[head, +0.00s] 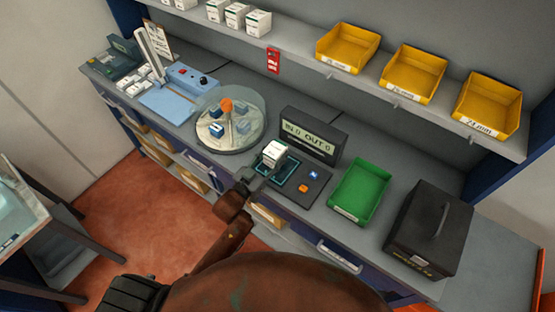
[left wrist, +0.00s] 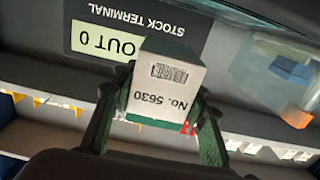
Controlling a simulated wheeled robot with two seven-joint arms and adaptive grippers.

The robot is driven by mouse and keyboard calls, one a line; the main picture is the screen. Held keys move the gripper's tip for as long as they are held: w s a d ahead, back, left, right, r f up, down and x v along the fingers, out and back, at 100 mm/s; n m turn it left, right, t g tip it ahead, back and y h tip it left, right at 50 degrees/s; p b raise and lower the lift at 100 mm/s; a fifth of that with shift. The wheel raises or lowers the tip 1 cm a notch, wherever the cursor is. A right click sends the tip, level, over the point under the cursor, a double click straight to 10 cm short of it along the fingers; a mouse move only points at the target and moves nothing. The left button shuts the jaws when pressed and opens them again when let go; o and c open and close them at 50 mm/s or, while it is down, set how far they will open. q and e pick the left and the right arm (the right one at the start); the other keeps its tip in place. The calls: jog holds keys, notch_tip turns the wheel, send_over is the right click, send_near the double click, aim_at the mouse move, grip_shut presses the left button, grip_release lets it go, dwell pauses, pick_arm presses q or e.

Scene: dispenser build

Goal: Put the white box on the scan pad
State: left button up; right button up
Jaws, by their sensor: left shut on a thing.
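The white box (head: 274,150) is held in my left gripper (head: 264,169), over or at the far-left part of the scan pad (head: 290,178), a dark panel with a cyan outline. I cannot tell whether the box touches the pad. In the left wrist view the white box (left wrist: 165,88) shows a barcode and "No. 5630", with green at its ends. The fingers of my left gripper (left wrist: 160,122) are shut on its two sides. The box and gripper hide part of the pad. My right gripper is not in view.
The stock terminal display (head: 312,136) stands just behind the pad. A clear round carousel (head: 231,143) is to the left, a green bin (head: 360,190) and a black case (head: 428,230) to the right. A shelf with yellow bins (head: 414,72) overhangs the counter's back.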

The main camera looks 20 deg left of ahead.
pick_arm(q)
jog(key=f, duration=0.4)
jog(key=shift+w+d+b, duration=0.3)
jog(key=shift+d, duration=0.05)
jog(key=o, duration=1.3)
jog(key=shift+f, duration=0.15)
jog(key=shift+o, duration=0.2)
jog(key=shift+s, duration=0.1)
jog(key=v, duration=1.1)
jog(key=shift+s+a, duration=0.15)
jog(key=shift+s, duration=0.25)
